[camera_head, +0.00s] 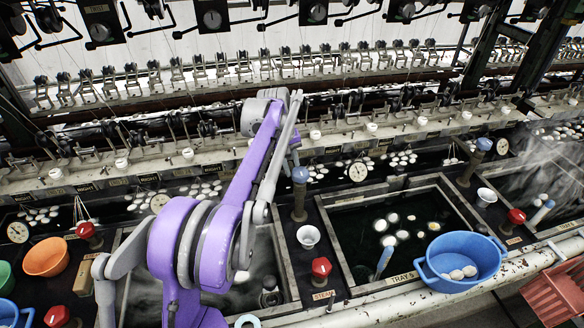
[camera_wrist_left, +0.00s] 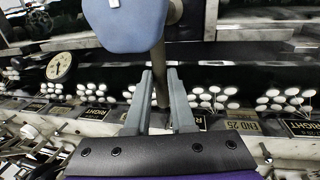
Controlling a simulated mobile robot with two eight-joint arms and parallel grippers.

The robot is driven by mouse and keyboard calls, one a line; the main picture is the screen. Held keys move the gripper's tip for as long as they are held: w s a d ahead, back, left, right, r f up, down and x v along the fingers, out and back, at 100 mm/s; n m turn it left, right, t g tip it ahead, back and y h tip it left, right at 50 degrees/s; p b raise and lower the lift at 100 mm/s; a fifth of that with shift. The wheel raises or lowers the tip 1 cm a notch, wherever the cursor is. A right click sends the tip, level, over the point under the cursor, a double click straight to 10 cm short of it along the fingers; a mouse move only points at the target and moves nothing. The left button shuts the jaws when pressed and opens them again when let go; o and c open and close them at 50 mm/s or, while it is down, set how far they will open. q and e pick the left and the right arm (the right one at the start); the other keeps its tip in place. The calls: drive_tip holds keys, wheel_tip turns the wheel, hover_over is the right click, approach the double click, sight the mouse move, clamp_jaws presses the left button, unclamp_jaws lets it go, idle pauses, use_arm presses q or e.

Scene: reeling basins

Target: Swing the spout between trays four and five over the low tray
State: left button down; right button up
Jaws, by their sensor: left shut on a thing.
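My left gripper (camera_head: 294,156) is at the blue top, reached from above by my purple arm. In the left wrist view the fingers (camera_wrist_left: 164,92) are shut on the spout's brown pipe (camera_wrist_left: 161,62), with its blue part (camera_wrist_left: 130,28) beyond. My right gripper is not in view.
A white cup (camera_head: 308,236) and a red steam knob (camera_head: 321,267) stand on the divider below the spout. An orange bowl (camera_head: 46,256) is at the left. Reeling machinery runs along the back.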

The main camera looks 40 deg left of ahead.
use_arm(q)
drive_tip(key=shift+s+a, duration=0.1)
idle(0.6)
drive_tip(key=s+d+n+y, duration=0.2)
drive_tip(key=s+n, duration=0.8)
drive_tip(key=n, duration=0.8)
drive_tip(key=shift+y, duration=0.6)
drive_tip(key=c, duration=0.8)
unclamp_jaws()
drive_tip(key=shift+d, duration=0.1)
drive_tip(key=shift+o, duration=0.2)
drive_tip(key=v, duration=1.1)
drive_tip(key=shift+w+p, duration=0.2)
drive_tip(key=shift+p, duration=0.25)
